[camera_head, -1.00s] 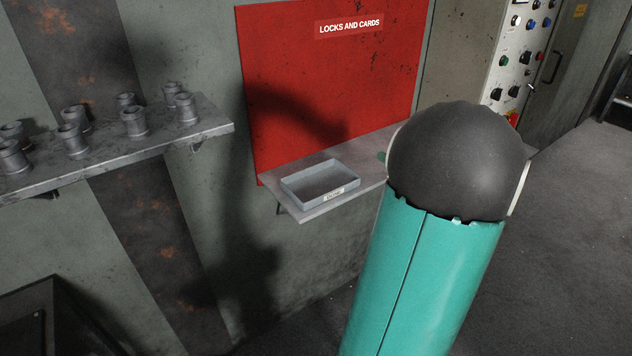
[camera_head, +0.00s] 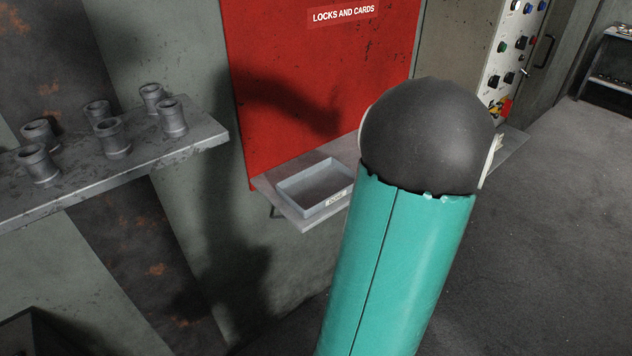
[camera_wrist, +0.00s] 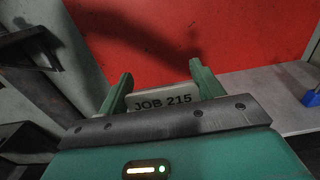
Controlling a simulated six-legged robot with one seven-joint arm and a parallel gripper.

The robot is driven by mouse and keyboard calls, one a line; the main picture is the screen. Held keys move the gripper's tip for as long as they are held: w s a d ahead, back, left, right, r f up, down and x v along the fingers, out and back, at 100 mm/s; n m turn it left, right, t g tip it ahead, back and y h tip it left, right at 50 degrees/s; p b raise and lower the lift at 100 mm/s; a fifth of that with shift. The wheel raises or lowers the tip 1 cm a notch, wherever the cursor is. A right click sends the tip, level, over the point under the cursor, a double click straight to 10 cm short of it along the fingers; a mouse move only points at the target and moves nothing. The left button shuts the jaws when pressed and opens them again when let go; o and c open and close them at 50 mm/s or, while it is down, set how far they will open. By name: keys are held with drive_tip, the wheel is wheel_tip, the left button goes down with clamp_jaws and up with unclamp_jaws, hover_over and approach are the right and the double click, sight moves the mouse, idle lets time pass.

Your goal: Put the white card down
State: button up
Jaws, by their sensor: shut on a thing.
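The white card (camera_wrist: 164,103), marked JOB 215, is between the two green fingers of my gripper (camera_wrist: 160,88) in the wrist view. My gripper is shut on it. The card is in front of the red board, with the shelf to its right in that view. Whether the card touches anything else cannot be told. In the head view my arm hides the gripper and the card.
A red board (camera_head: 290,85) labelled LOCKS AND CARDS stands above a grey shelf (camera_head: 300,222). An empty-looking labelled tray (camera_head: 315,200) sits on the shelf. A blue object (camera_wrist: 312,98) is on the shelf. Several metal cups stand on another shelf (camera_head: 200,138).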

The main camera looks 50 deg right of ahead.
drive_tip(key=w+a+f, duration=0.2)
drive_tip(key=w+f, duration=0.1)
drive_tip(key=w+a+f, duration=0.2)
drive_tip(key=w+a, duration=0.1)
drive_tip(key=w+a+f, duration=0.2)
drive_tip(key=w+f, duration=0.1)
drive_tip(key=shift+w+a+f, duration=0.25)
drive_tip(key=shift+a+f, duration=0.1)
drive_tip(key=shift+w+a+f, duration=0.1)
drive_tip(key=shift+w+f, duration=0.15)
drive_tip(key=shift+f, duration=0.8)
drive_tip(key=shift+w+a+f, duration=0.1)
drive_tip(key=shift+w+f, duration=0.1)
drive_tip(key=shift+f, duration=0.8)
drive_tip(key=shift+f, duration=0.15)
drive_tip(key=o, duration=0.9)
drive_tip(key=shift+o, duration=0.2)
